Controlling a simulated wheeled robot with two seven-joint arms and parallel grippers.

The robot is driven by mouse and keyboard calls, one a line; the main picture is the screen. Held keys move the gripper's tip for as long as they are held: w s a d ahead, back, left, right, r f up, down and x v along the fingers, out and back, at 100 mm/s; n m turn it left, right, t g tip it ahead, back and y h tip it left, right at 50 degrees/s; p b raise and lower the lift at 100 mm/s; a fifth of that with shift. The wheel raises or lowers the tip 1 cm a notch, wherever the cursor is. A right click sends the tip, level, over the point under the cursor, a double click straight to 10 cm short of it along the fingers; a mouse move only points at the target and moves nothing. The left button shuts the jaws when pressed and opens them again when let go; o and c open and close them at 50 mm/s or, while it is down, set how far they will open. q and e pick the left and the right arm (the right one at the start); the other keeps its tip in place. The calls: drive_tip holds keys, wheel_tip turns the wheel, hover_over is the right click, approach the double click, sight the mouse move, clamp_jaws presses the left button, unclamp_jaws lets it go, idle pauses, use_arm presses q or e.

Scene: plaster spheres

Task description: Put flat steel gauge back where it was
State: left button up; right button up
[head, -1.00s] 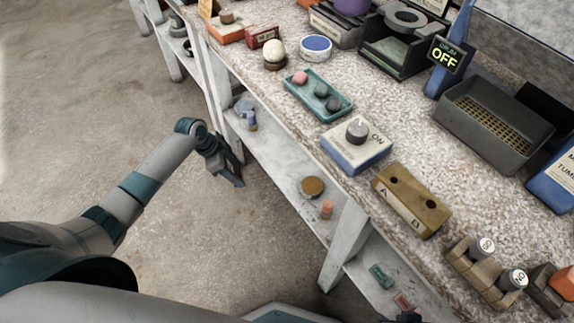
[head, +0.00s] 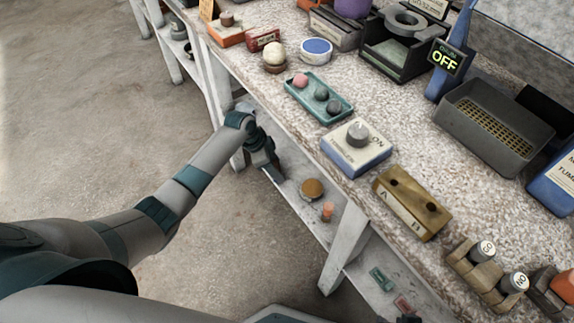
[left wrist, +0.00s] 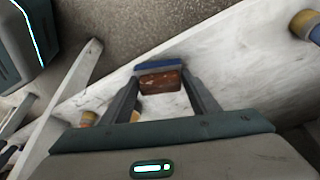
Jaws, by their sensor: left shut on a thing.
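My left gripper (head: 270,170) is at the lower shelf, below the front edge of the bench.
The lower shelf (head: 297,208) holds a round brown-topped item (head: 312,188) and a small orange item (head: 328,211). A white leg (head: 345,247) stands nearby. The bench top above carries a teal tray (head: 319,98), a knob box (head: 356,148) and a brass A/B block (head: 411,202).

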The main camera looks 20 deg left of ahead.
use_arm(q)
drive_tip(key=w+d, duration=0.2)
drive_tip(key=d, duration=0.1)
drive_tip(key=shift+d, duration=0.1)
drive_tip(key=shift+d+f, duration=0.1)
drive_tip(key=shift+f, duration=0.15)
drive_tip(key=shift+f, duration=0.1)
drive_tip(key=o, duration=0.9)
